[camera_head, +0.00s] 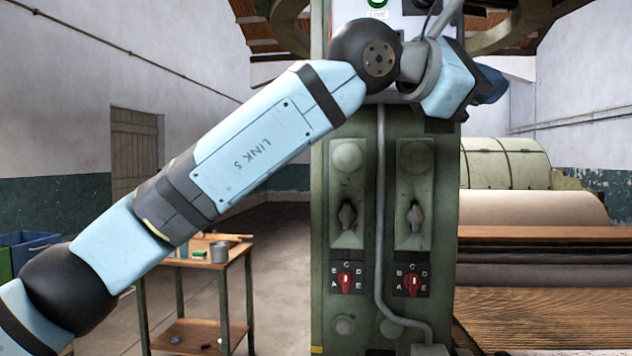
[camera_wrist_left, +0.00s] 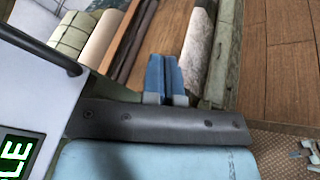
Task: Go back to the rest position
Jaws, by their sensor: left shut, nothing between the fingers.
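My left arm crosses the head view from the lower left up to the green machine column (camera_head: 446,200). Its wrist is bent in front of the column's upper part. My left gripper (camera_head: 490,85) is at the column's upper right, its blue fingers partly hidden behind the wrist. In the left wrist view the blue fingers (camera_wrist_left: 166,78) are together, with nothing between them. A white panel with a dark display and green letters (camera_wrist_left: 15,155) is close on the left there.
The column carries two red selector knobs (camera_head: 346,282) and a grey conduit (camera_head: 381,220). Right of it are a large roll (camera_head: 530,207) and wooden slats (camera_head: 545,310). A small wooden table (camera_head: 237,254) with a grey cup (camera_head: 219,251) stands at the left. Open floor lies behind it.

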